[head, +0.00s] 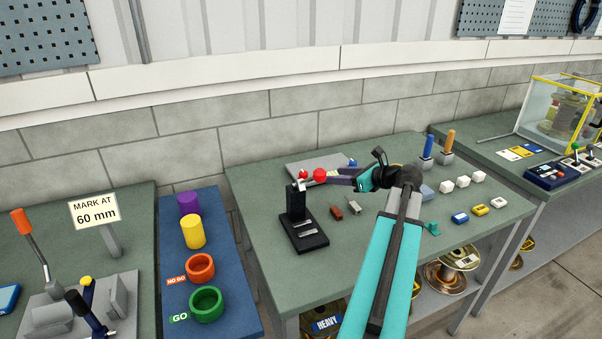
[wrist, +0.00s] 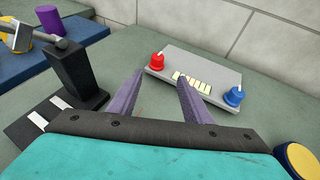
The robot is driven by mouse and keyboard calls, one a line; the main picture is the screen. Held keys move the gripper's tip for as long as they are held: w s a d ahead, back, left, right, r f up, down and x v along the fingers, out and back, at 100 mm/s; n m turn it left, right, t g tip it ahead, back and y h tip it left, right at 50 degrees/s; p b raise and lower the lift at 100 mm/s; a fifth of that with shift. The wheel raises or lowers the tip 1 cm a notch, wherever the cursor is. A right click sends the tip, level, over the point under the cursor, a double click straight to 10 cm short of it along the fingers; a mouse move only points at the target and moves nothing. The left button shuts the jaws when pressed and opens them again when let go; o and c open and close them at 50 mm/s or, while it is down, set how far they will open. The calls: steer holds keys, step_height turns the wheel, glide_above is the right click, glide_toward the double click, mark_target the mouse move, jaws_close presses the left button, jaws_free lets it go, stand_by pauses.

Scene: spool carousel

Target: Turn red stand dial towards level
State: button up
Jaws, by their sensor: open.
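The red dial (wrist: 157,63) is a knob with a pale mark on top, at the left end of a grey stand plate (wrist: 208,69). A blue dial (wrist: 235,97) sits at its right end, with a row of cream bars between. My gripper (wrist: 160,78) is open and empty. In the wrist view the red dial appears just beyond the fingertips, roughly between them; the gap to it is hard to judge. In the head view my gripper (head: 331,175) points left over the bench, in front of the plate (head: 318,160). The blue dial (head: 352,162) shows behind it.
A black post (head: 295,203) on a flat base stands left of my gripper, near a red ball (head: 320,176). The grey block wall (head: 290,110) is close behind.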

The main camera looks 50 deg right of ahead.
mark_target(307, 174)
steer(key=shift+w+a, duration=0.1)
steer(key=shift+a, duration=0.05)
steer(key=p+x, duration=0.1)
steer(key=x, duration=0.6)
steer(key=p+x, duration=0.2)
steer(key=x, duration=0.5)
steer(key=shift+a, duration=0.2)
steer(key=shift+c, duration=0.6)
